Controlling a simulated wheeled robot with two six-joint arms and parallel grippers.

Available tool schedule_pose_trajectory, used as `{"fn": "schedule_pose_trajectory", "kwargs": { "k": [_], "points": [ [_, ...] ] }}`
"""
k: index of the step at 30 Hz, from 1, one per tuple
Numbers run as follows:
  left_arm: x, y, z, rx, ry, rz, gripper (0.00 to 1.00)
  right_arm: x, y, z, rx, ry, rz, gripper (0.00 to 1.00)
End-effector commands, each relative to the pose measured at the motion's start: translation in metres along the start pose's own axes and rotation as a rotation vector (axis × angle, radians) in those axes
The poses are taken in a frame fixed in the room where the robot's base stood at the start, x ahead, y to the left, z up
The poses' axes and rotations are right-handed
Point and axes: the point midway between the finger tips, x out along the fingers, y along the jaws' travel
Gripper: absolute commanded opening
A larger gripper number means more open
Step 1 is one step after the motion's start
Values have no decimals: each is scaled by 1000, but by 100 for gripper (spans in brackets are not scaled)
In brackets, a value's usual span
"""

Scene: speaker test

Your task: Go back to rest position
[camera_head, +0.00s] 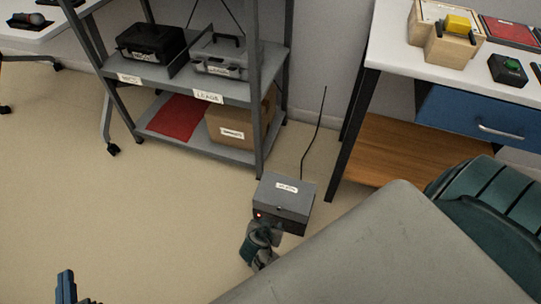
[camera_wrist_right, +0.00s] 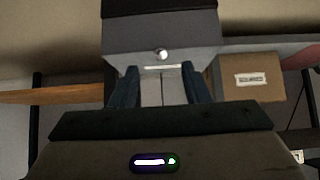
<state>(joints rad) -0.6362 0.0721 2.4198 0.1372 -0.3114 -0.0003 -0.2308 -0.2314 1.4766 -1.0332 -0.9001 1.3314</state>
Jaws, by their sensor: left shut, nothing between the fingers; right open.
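My left gripper (camera_head: 66,288) shows only in part at the bottom left edge of the head view, as a blue piece with its fingers together and nothing held, over bare floor. My right gripper (camera_wrist_right: 160,88) shows in the right wrist view with its two dark blue fingers apart. It points at a grey box (camera_head: 284,197) on the floor, which also shows in the wrist view (camera_wrist_right: 160,38). No grip on the box shows, and I cannot tell whether the fingers touch it. In the head view, my right arm hides part of the area in front of the box.
A grey shelf rack (camera_head: 208,86) holds a black case (camera_head: 150,44), a grey case (camera_head: 222,54), a red item (camera_head: 178,117) and a cardboard box (camera_head: 232,128). A white-topped bench (camera_head: 400,52) stands at right. The floor (camera_head: 110,215) at left is clear.

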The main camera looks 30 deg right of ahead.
Motion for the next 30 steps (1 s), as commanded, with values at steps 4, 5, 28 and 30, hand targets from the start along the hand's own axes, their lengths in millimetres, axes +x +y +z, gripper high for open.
{"fn": "schedule_pose_trajectory", "kwargs": {
  "k": [4,5,28,30],
  "points": [
    [0,0,0,0,0,0,0,0,0,0,0,0,0,42],
    [0,0,0,0,1,0,0,0,0,0,0,0,0,42],
    [0,0,0,0,3,0,0,-108,9,-134,-241,202,-577,42],
    [0,0,0,0,3,0,0,-134,9,-155,-273,268,-654,42]
  ]
}}
